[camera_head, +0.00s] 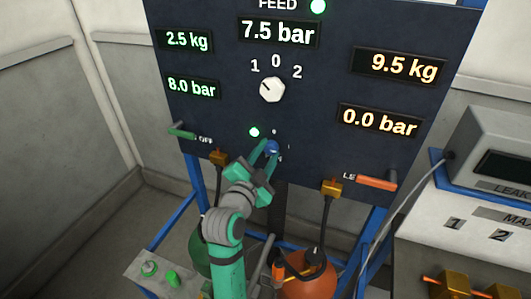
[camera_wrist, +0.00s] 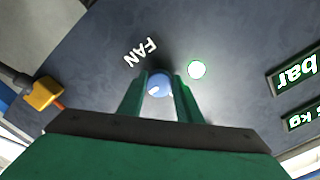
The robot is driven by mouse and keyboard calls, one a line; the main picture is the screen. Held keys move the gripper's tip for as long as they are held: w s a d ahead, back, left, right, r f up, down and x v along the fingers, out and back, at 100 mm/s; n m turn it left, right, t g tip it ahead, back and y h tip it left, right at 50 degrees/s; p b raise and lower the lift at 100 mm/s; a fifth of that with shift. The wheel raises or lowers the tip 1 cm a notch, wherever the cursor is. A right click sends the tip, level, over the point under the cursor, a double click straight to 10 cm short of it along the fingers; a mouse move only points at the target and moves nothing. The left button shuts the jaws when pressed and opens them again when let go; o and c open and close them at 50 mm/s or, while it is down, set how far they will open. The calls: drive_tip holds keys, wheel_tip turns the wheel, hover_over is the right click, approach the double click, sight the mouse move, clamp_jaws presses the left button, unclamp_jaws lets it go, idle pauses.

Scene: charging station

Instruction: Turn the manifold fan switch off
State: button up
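The manifold fan switch is a small blue knob (camera_head: 272,147) low on the dark panel, right of a lit green lamp (camera_head: 254,132). In the wrist view the knob (camera_wrist: 159,84) has a white mark and sits below the FAN label, beside the lit lamp (camera_wrist: 197,70). My gripper (camera_head: 269,153) points at the panel at the knob. In the wrist view its green fingers (camera_wrist: 160,92) are apart, one on each side of the knob. Whether they press on it is unclear. The fingers partly cover the panel around the knob in the head view.
A white selector dial (camera_head: 271,89) marked 1, 0, 2 is above. A green valve handle (camera_head: 181,131) is at left and an orange one (camera_head: 377,183) at right. An orange tank (camera_head: 307,277) stands below. A leak device (camera_head: 490,150) is at right.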

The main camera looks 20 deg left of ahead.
drive_tip(key=shift+a, duration=0.1)
drive_tip(key=shift+n, duration=0.4)
drive_tip(key=n, duration=0.3)
drive_tip(key=shift+d, duration=0.25)
drive_tip(key=n, duration=0.5)
drive_tip(key=shift+d+r, duration=0.1)
drive_tip(key=n, duration=0.4)
drive_tip(key=shift+r+n, duration=0.1)
drive_tip(key=shift+n, duration=0.3)
drive_tip(key=n, duration=0.4)
drive_tip(key=shift+n, duration=0.3)
